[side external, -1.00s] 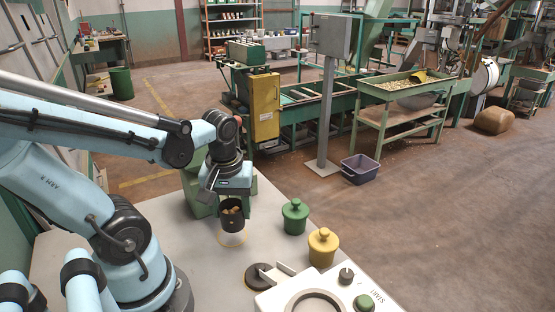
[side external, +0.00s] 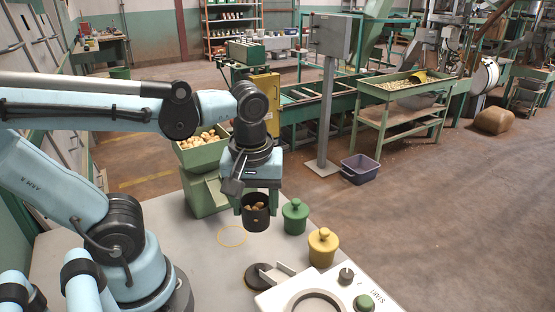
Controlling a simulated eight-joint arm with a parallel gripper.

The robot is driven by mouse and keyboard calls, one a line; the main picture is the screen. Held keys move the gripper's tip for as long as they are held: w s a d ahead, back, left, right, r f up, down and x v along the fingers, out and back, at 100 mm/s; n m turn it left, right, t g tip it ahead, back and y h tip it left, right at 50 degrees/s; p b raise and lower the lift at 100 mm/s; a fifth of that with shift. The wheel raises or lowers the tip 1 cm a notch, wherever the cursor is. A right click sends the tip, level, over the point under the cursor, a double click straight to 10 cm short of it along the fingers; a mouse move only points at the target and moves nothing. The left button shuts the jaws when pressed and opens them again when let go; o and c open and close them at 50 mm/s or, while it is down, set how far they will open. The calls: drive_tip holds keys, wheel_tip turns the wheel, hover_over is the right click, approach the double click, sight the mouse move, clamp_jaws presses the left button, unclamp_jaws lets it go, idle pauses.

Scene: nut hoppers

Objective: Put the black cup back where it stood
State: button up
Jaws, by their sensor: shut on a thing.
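The black cup (side external: 256,219) holds several brown nuts and looks upright. My gripper (side external: 256,203) is shut on it, with one finger on each side near the rim. The cup is to the right of a thin yellow ring (side external: 232,236) marked on the grey table (side external: 185,250). The ring is empty. I cannot tell whether the cup's base touches the table or hangs a little above it.
A green hopper (side external: 203,157) full of nuts stands behind and left of my gripper. A green lidded pot (side external: 295,217) is close to the cup's right, with a yellow one (side external: 322,247) nearer. A black disc (side external: 258,276) and a white panel (side external: 330,292) are in front.

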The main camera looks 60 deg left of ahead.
drive_tip(key=w+a+f, duration=0.4)
drive_tip(key=w+a, duration=0.8)
drive_tip(key=a, duration=0.2)
drive_tip(key=shift+a+f, duration=0.1)
drive_tip(key=shift+f, duration=3.5)
drive_tip(key=shift+f, duration=0.15)
drive_tip(key=o, duration=1.3)
drive_tip(key=shift+c, duration=0.2)
wheel_tip(320, 180, up, 12)
drive_tip(key=d, duration=0.1)
drive_tip(key=s+d+m+t, duration=0.2)
drive_tip(key=d+m+t, duration=0.1)
drive_tip(key=d+m, duration=0.2)
drive_tip(key=s+d+m+t+h, duration=0.1)
drive_tip(key=s+d+m+t, duration=0.2)
drive_tip(key=d+m, duration=0.3)
drive_tip(key=shift+s+d+f, duration=0.15)
drive_tip(key=shift+s+d, duration=0.05)
drive_tip(key=shift+d, duration=0.85)
